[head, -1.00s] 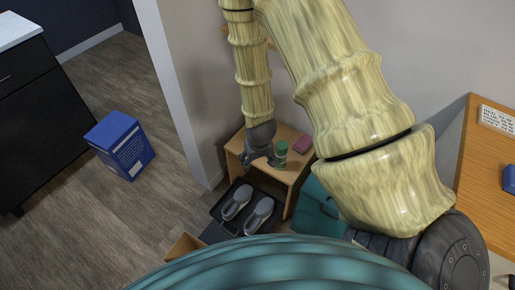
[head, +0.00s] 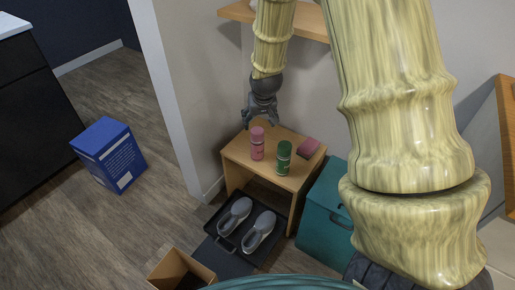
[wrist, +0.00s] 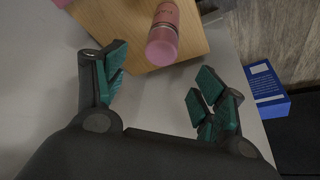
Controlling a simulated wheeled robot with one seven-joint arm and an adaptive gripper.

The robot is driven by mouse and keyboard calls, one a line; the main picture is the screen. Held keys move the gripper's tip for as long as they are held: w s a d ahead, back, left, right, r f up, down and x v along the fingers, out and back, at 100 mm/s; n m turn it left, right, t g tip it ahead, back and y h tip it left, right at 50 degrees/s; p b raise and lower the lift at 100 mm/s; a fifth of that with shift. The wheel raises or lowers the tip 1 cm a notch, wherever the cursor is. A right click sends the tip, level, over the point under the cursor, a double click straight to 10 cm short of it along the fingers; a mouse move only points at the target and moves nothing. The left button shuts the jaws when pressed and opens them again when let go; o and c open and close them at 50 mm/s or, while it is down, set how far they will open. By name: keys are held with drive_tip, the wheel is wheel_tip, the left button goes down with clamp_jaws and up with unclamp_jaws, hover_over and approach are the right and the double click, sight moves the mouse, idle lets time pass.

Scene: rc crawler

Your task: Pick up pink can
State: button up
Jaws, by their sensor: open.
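The pink can (head: 257,143) stands upright on the small wooden table (head: 236,151), toward its left back side. In the wrist view the pink can (wrist: 163,38) shows beyond the fingertips, near the top centre, with its pale pink cap toward me. My gripper (head: 259,119) is above and behind the can in the head view, near the wall. In the wrist view my gripper (wrist: 158,95) is open and empty, its green-padded fingers spread apart. The can is not between the fingers.
A green can (head: 283,158) and a pink sponge-like block (head: 308,147) stand close by on the table. A wall shelf (head: 238,12) is above. Shoes on a black tray (head: 216,209), a teal box (head: 319,213), a cardboard box (head: 161,266) and a blue box (head: 108,154) are around.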

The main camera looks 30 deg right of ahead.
sight(258, 131)
drive_tip(key=b+x, duration=0.1)
drive_tip(key=x, duration=0.4)
drive_tip(key=shift+f, duration=0.1)
drive_tip(key=x, duration=0.1)
drive_tip(key=b+x, duration=0.1)
drive_tip(key=x, duration=0.2)
drive_tip(key=shift+s+a+f+b, duration=0.2)
drive_tip(key=shift+s+b, duration=0.15)
drive_tip(key=shift+b, duration=0.05)
drive_tip(key=shift+w+d+f, duration=0.1)
drive_tip(key=shift+w+f, duration=0.15)
drive_tip(key=shift+f, duration=0.25)
drive_tip(key=shift+r, duration=0.1)
drive_tip(key=c, duration=1.5)
drive_tip(key=shift+r, duration=0.1)
